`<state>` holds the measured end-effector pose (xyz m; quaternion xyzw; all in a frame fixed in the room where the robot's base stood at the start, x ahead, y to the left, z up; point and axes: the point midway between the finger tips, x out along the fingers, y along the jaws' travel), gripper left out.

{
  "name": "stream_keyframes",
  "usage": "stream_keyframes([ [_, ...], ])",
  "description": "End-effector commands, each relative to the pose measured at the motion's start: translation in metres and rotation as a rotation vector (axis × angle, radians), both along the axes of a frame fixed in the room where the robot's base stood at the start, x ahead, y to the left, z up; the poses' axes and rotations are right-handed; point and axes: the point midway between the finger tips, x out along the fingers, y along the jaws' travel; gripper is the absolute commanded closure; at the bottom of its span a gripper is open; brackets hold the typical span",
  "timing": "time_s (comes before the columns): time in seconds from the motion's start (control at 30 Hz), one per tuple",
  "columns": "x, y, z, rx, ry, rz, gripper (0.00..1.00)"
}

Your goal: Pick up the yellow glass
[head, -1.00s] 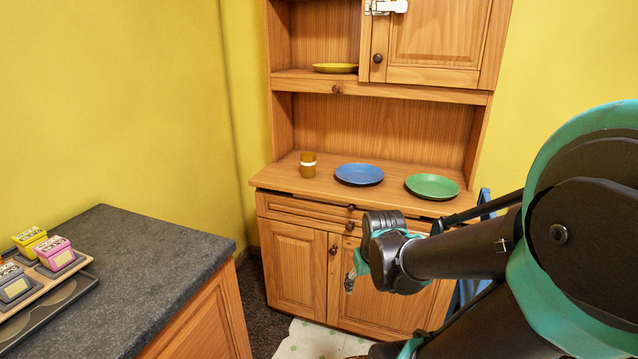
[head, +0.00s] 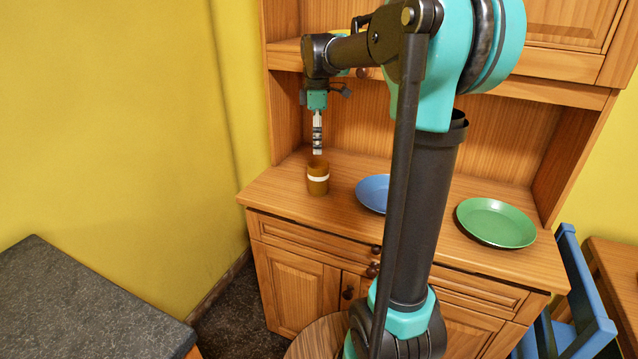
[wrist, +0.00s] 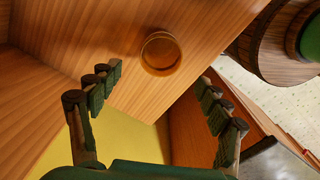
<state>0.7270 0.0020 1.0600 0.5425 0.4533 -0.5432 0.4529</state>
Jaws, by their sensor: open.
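The yellow glass (head: 318,182) is an amber-brown cup with a pale band, upright on the left part of the wooden hutch counter (head: 275,187). In the wrist view the glass (wrist: 160,52) shows from above, round and seemingly empty, beyond the fingertips and between their lines. My gripper (head: 317,150) points down just above the glass, apart from it. In the wrist view my gripper (wrist: 160,83) has its two fingers spread wide with nothing between them.
A blue plate (head: 373,193) lies right of the glass, partly hidden by my arm. A green plate (head: 496,222) lies further right. The hutch shelf (head: 287,52) is above and behind. A dark countertop (head: 85,305) is at lower left, a blue chair (head: 582,300) at right.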

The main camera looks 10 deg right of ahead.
Motion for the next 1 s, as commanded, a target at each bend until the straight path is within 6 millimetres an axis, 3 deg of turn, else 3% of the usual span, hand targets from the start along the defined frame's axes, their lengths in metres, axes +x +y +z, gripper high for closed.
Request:
stream_keyframes([
  [0.3, 0.0, 0.0, -0.061, 0.0, -0.001, -0.002, 0.23],
  [0.63, 0.0, -0.001, -0.087, 0.0, -0.001, -0.002, 0.23],
  [1.0, -0.001, -0.001, -0.129, 0.0, -0.001, -0.002, 0.23],
])
